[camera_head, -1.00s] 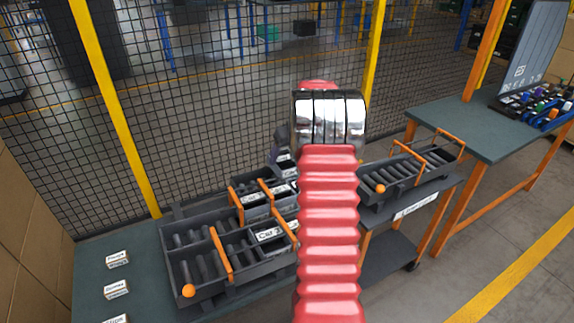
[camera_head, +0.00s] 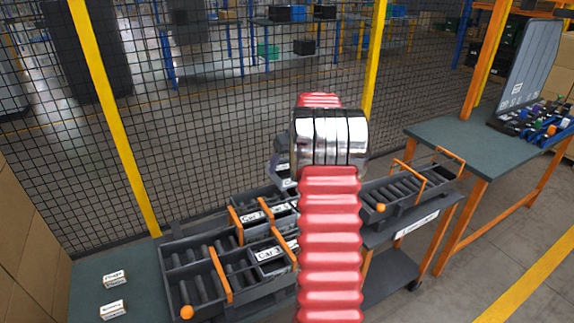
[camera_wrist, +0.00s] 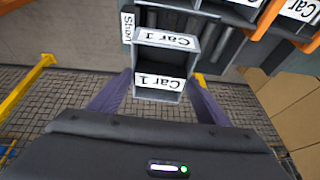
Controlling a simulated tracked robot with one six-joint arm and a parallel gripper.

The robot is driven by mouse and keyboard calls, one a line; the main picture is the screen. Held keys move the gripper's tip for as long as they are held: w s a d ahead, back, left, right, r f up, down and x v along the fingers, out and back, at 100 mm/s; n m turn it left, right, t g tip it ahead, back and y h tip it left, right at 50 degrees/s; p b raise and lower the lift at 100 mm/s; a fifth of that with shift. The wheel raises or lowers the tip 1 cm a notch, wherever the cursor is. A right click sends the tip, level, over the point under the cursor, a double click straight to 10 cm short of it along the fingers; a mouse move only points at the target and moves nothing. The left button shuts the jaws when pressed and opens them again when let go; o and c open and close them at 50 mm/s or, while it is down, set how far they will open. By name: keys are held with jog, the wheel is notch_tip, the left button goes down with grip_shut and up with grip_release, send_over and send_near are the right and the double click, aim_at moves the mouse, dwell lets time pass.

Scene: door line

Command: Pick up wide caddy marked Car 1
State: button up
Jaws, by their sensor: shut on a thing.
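In the wrist view, a grey open-topped caddy marked Car 1 (camera_wrist: 160,64) sits between the two dark purple fingers of my gripper (camera_wrist: 160,82). The fingers are shut on its sides. It shows two white Car 1 labels, one upside down in the picture. In the head view, the held caddy (camera_head: 280,173) and my gripper (camera_head: 279,145) show only partly beside my red arm, behind the rack. The arm hides the rest. The gap between the caddy and the rack is hard to judge.
A dark rack (camera_head: 166,272) with rollers, orange bars and other labelled caddies stands on the left bench (camera_head: 88,277). Small labelled blocks (camera_head: 115,307) lie there. A roller cart (camera_head: 410,182) and a table (camera_head: 455,135) stand right. Mesh fence (camera_head: 210,130) runs behind.

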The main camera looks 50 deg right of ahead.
aim_at(287, 168)
jog(key=shift+r, duration=2.55)
